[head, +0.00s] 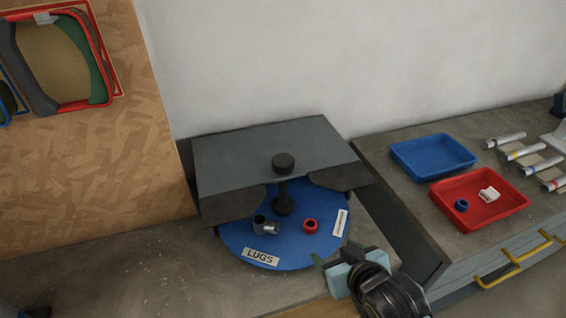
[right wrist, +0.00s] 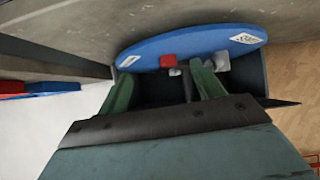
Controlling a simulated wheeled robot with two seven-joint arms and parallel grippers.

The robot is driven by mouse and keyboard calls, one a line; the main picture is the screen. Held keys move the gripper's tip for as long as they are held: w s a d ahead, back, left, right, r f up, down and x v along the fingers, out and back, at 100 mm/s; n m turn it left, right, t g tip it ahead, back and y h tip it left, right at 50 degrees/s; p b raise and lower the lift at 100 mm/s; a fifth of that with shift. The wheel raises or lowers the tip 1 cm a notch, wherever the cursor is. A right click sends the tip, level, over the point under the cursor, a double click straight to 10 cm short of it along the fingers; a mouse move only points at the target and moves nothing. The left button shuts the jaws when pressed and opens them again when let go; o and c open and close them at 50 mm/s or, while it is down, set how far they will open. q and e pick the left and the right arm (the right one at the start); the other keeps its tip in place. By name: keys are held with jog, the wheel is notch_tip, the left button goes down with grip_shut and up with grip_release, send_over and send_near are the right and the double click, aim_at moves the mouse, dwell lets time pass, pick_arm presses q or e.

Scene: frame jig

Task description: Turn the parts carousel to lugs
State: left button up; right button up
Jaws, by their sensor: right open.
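The parts carousel is a blue round disc (head: 284,250) partly under a dark grey cover (head: 270,150). A white label reading LUGS (head: 261,257) is on the disc's front edge, facing out from the cover. A second white label (head: 340,222) is at its right edge, too oblique to read. A dark post with a knob (head: 283,162) rises at the disc's middle. A grey fitting (head: 266,226) and a red ring (head: 310,226) lie on the disc. My right gripper (head: 346,262) is open at the disc's front right edge; contact is unclear. In the right wrist view its green fingers (right wrist: 163,86) point toward the disc (right wrist: 190,45).
A blue tray (head: 433,170) and a red tray (head: 480,222) holding a small blue ring and a white part stand on the right cabinet. Several labelled tubes (head: 524,153) lie beyond. A wooden board (head: 90,170) stands at left. The bench front left of the carousel is clear.

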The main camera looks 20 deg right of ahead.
aim_at(288, 170)
jog(key=w+a+r+n+t+y, duration=0.1)
jog(key=w+a+r+t+y, duration=0.25)
jog(key=w+r+t, duration=0.5)
jog(key=shift+g+h, duration=0.45)
jog(key=shift+g, duration=0.2)
jog(key=w, duration=0.3)
jog(key=w+a+r, duration=0.1)
jog(key=w, duration=0.3)
jog(key=w+a+p, duration=0.1)
jog(key=w, duration=0.3)
jog(key=shift+a+r, duration=0.15)
jog(key=shift+r, duration=0.05)
